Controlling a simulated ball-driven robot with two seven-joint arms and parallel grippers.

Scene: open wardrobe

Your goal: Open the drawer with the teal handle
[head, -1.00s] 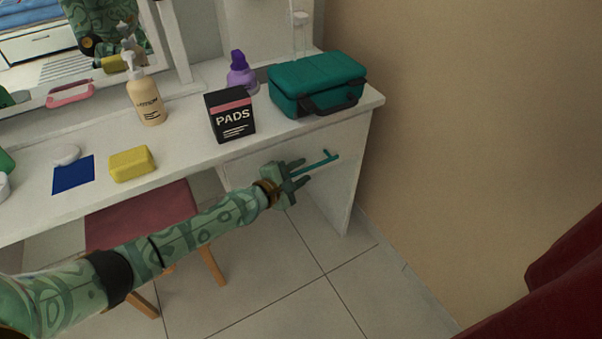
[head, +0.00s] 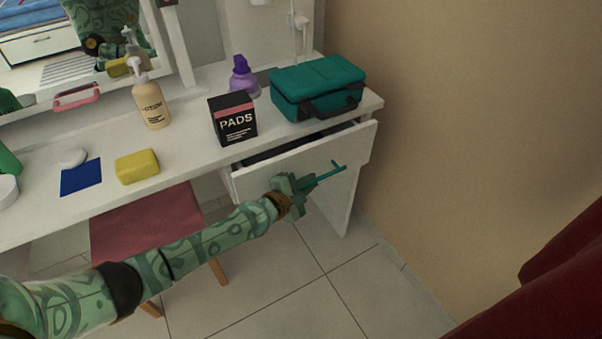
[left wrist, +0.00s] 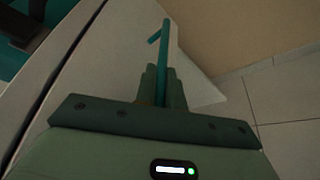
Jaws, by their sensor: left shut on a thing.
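The drawer (head: 335,155) of the white dressing table is partly open, with a dark gap showing along its top edge. Its teal handle (head: 328,173) is a thin bar on the drawer front. My left gripper (head: 300,186) is shut on the left part of the handle. In the left wrist view the teal handle (left wrist: 166,40) runs out from between the fingers of my left gripper (left wrist: 161,85), and its far end sticks out free. The inside of the drawer is mostly hidden. My right gripper is not in view.
On the tabletop (head: 112,148) stand a teal bag (head: 318,82), a black pads box (head: 232,118), a purple bottle (head: 242,77), a lotion bottle (head: 150,100) and a yellow block (head: 137,166). A red stool (head: 145,225) is below. A beige wall (head: 460,110) bounds the right.

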